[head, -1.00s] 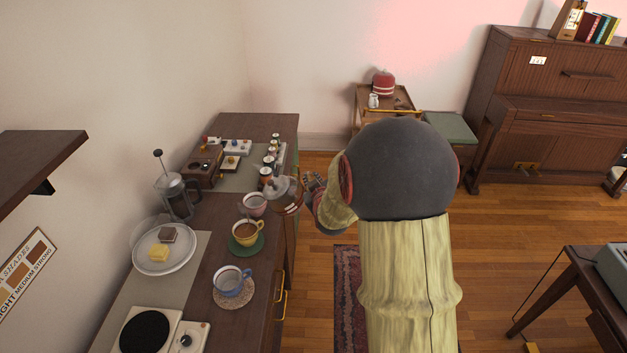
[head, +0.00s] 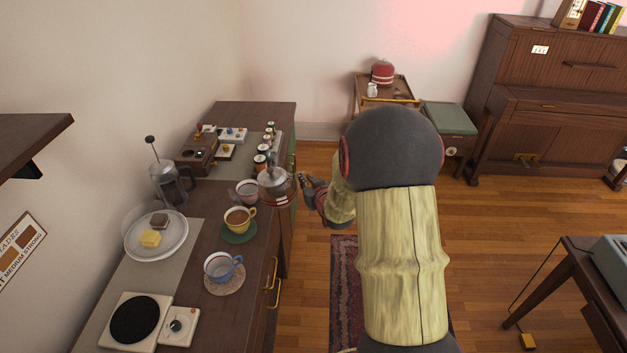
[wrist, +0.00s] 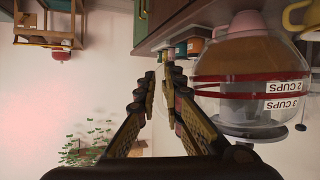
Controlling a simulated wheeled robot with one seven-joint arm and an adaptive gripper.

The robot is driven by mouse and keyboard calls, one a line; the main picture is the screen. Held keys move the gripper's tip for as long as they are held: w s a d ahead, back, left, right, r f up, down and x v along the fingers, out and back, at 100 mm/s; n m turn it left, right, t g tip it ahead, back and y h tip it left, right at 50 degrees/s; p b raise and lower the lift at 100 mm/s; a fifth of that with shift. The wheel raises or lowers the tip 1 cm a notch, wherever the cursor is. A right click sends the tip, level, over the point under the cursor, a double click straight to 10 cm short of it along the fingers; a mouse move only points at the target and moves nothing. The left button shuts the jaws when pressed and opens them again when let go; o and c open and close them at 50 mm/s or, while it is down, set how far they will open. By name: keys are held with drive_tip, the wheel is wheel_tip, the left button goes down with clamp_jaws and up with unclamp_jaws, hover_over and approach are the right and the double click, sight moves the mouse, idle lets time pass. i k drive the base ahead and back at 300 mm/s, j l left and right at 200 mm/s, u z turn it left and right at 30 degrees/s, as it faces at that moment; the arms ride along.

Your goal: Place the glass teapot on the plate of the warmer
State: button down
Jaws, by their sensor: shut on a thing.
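The glass teapot (head: 274,188), with a grey lid and red bands, is at the right edge of the counter, beside a pink cup. In the wrist view the teapot (wrist: 240,65) appears upside down at the right, with brown liquid and labels "2 CUPS" and "3 CUPS". My gripper (head: 303,182) is at the teapot's right side, shut on it; the exact grip point is unclear. The gripper's fingers (wrist: 168,85) show left of the glass body. Whether the teapot touches the counter is unclear. The warmer (head: 160,300) is white, at the near left, its round black plate (head: 135,318) bare.
Between teapot and warmer are a yellow cup (head: 239,220) on a green mat and a blue cup (head: 219,267) on a round mat. A French press (head: 172,187) and a food plate (head: 140,250) stand left. Small jars (head: 261,161) stand behind the teapot.

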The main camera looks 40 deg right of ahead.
sight(133, 320)
drive_tip(key=k+l, duration=0.25)
drive_tip(key=l, duration=0.15)
drive_tip(key=k+l, duration=0.55)
drive_tip(key=l, duration=0.2)
